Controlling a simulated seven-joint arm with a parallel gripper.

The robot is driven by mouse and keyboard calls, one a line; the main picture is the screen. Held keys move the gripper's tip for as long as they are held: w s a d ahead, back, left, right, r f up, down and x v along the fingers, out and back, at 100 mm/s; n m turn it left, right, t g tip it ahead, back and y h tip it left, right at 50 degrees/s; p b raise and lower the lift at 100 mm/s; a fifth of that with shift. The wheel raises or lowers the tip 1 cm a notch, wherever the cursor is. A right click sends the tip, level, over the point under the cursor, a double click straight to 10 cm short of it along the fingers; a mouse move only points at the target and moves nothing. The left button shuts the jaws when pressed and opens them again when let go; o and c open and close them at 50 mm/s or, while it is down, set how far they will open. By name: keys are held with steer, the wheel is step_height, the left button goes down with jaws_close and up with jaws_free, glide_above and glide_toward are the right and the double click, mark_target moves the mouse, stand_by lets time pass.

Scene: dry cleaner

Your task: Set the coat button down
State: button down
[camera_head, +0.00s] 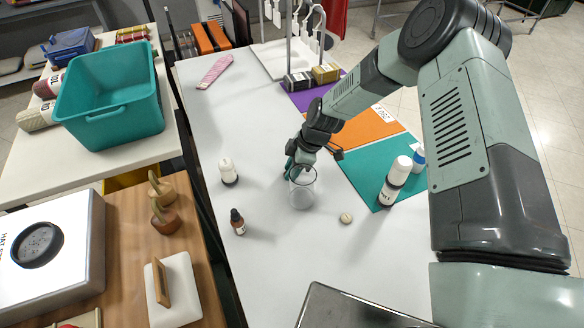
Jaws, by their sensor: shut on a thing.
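My gripper (298,173) points down at the back rim of a clear glass jar (302,194) on the white table. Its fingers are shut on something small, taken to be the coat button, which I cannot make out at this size. I cannot tell whether the fingertips are inside the jar's mouth or just behind it. A small round beige object (346,217) lies on the table to the right of the jar, apart from my gripper; its details are too small to tell.
A white bottle (228,172) and a brown dropper bottle (237,222) stand left of the jar. A black-and-white bottle (396,181) and a blue-white bottle (418,158) stand on the teal mat (362,174). A metal tray (345,308) is at the front. The white table (275,255) is clear front-left.

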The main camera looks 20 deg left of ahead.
steer(key=shift+f, duration=0.1)
steer(key=c, duration=0.9)
jaws_free()
steer(key=v, duration=1.2)
steer(key=shift+w+d, duration=0.1)
steer(key=s+d+r+m+t+h, duration=0.25)
steer(key=d+r+m, duration=0.25)
steer(key=d+r, duration=0.5)
steer(key=s+d+r+m+t+h, duration=0.15)
steer(key=s+d+r+m, duration=0.45)
steer(key=r, duration=0.8)
steer(key=s+d+r+m+t, duration=0.1)
steer(key=s+d+r+m, duration=0.3)
steer(key=s, duration=0.4)
steer(key=s+d+r+m+t, duration=0.2)
steer(key=s+d+r+m, duration=0.2)
steer(key=s+d+m, duration=0.3)
steer(key=shift+s+r, duration=0.3)
steer(key=shift+s, duration=0.2)
